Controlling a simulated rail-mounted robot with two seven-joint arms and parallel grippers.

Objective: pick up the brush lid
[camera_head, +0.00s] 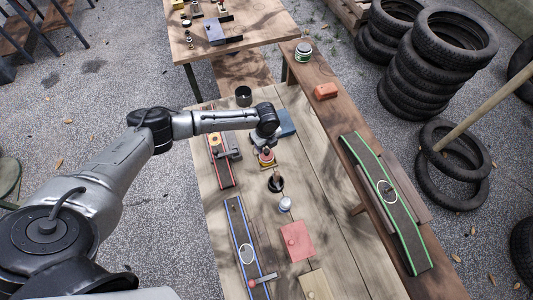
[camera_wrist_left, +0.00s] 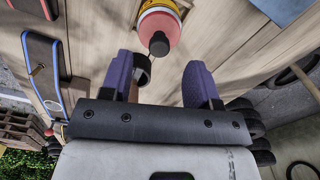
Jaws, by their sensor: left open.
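My left gripper (camera_wrist_left: 160,88) is open, with two purple fingers. In the head view it hangs over the bench (camera_head: 228,190) and its fingers are mostly hidden by the wrist. A red container with a yellow band (camera_head: 267,158) is just below the wrist; it also shows in the left wrist view (camera_wrist_left: 158,22), with a dark round cap (camera_wrist_left: 159,44) beyond the gap between the fingers. This cap looks like the brush lid, but I cannot be sure. A black ring-shaped thing (camera_head: 276,184) is beside the container; it appears near the left-hand finger in the wrist view (camera_wrist_left: 143,70).
A blue box (camera_head: 287,123) and a black cup (camera_head: 243,95) are beyond the container. A green-edged strip (camera_head: 365,157) lies at right.

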